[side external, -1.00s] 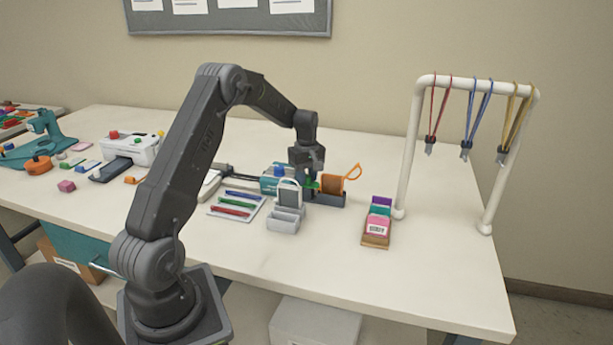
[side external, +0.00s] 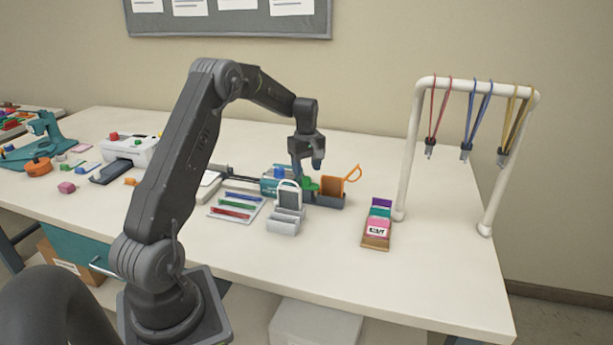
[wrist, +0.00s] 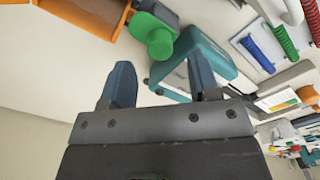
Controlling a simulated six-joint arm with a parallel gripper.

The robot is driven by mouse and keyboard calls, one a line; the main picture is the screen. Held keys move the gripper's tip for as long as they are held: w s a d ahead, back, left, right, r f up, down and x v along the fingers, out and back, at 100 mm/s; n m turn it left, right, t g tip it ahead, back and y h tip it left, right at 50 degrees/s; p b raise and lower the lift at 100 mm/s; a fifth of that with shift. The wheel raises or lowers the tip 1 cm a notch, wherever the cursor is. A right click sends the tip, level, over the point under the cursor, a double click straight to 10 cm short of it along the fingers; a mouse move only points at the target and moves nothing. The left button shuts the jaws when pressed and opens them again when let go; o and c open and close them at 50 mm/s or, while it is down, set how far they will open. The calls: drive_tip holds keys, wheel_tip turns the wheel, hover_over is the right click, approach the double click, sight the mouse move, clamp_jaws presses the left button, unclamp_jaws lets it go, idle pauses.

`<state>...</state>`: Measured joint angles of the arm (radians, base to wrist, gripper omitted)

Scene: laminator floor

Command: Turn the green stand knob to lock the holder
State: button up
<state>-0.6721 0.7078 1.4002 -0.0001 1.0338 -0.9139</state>
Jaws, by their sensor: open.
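The green stand knob (side external: 310,184) sits low on the stand, between the teal device and the orange holder (side external: 332,186). In the wrist view the green knob (wrist: 159,43) shows beyond my fingertips, at the upper middle, with the orange holder at the upper left. My gripper (side external: 307,172) is open and empty, just above the knob and apart from it. Both blue-grey fingers also show in the wrist view (wrist: 160,85). The holder stands in a dark grey base (side external: 325,202). Its orange loop sticks up to the right.
A teal device with a blue knob (side external: 279,172) stands left of the green knob. A grey stand (side external: 288,211) and a tray of coloured strips (side external: 236,207) are in front. A card box (side external: 376,240) and a white lanyard rack (side external: 407,160) are at right.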

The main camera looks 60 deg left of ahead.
sight(307, 178)
wheel_tip(307, 178, up, 10)
idle(0.3)
drive_tip(key=s+d+r+m+t, duration=0.1)
drive_tip(key=s+d+r+m, duration=0.3)
drive_tip(key=d, duration=0.5)
drive_tip(key=s+d+r+m+t, duration=0.15)
drive_tip(key=d+r+m, duration=0.3)
drive_tip(key=d, duration=0.55)
drive_tip(key=s+d+f+m+t, duration=0.2)
drive_tip(key=s+d+m, duration=0.7)
drive_tip(key=s+d, duration=0.5)
drive_tip(key=s+t, duration=0.1)
drive_tip(key=s, duration=0.2)
drive_tip(key=shift+s+d+f+m, duration=0.2)
drive_tip(key=shift+s+f+m, duration=0.1)
drive_tip(key=shift+s+m, duration=0.1)
